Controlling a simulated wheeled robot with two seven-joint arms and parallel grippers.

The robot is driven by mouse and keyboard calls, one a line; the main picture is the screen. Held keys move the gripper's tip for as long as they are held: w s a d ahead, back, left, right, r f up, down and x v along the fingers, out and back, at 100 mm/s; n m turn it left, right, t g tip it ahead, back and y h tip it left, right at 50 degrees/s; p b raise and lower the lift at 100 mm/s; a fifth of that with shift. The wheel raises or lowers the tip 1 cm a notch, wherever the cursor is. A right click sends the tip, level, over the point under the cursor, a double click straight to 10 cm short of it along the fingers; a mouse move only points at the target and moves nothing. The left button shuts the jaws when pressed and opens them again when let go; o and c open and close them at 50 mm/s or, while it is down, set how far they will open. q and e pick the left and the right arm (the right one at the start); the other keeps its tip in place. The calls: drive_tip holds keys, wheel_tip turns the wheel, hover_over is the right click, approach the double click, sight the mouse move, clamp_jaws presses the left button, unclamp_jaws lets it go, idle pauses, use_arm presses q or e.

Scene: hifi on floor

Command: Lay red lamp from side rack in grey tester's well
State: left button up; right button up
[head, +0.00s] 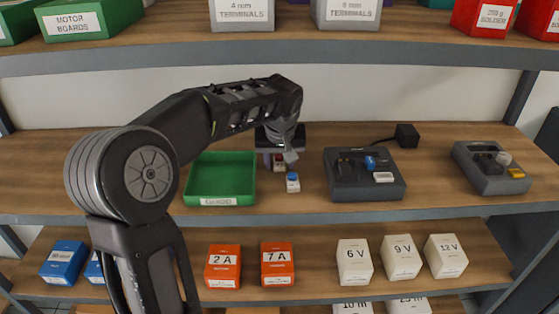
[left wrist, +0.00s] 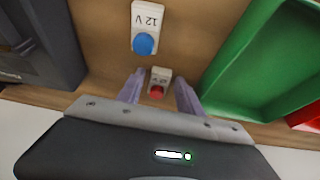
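A small red-topped lamp block (head: 279,162) stands on the wooden middle shelf, right of the green tray. In the left wrist view the red lamp (left wrist: 158,82) shows between the two purple fingers of my left gripper (left wrist: 160,92), with small gaps at its sides. My left gripper (head: 277,158) is open and reaches down from above it. The grey tester (head: 365,190) stands farther right, with a blue part, a white block and dark parts on its top; its well is hard to make out. My right gripper is not in view.
A blue-topped lamp block (head: 293,183), marked 12 V in the wrist view (left wrist: 145,15), stands in front of the red one. A green tray (head: 205,197) is close left. A grey rack (head: 480,178) with small parts stands right. The upper shelf (head: 300,48) overhangs.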

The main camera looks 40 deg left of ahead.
use_arm(q)
drive_tip(key=shift+o, duration=0.3)
drive_tip(key=shift+r, duration=0.1)
drive_tip(key=shift+r+p, duration=0.2)
drive_tip(key=shift+p, duration=0.1)
drive_tip(key=shift+s+r, duration=0.1)
drive_tip(key=shift+r, duration=0.15)
drive_tip(key=v, duration=0.4)
drive_tip(key=shift+d+r, duration=0.15)
drive_tip(key=shift+r, duration=0.15)
drive_tip(key=s+d+b, duration=0.1)
drive_tip(key=s+d, duration=0.1)
drive_tip(key=s, duration=0.1)
drive_tip(key=s+d+b, duration=0.1)
drive_tip(key=s+d, duration=0.1)
drive_tip(key=s, duration=0.1)
drive_tip(key=s+d+b, duration=0.1)
drive_tip(key=s+d, duration=0.1)
drive_tip(key=s, duration=0.1)
drive_tip(key=shift+d+f, duration=0.25)
drive_tip(key=shift+s+d, duration=0.3)
drive_tip(key=shift+s, duration=0.1)
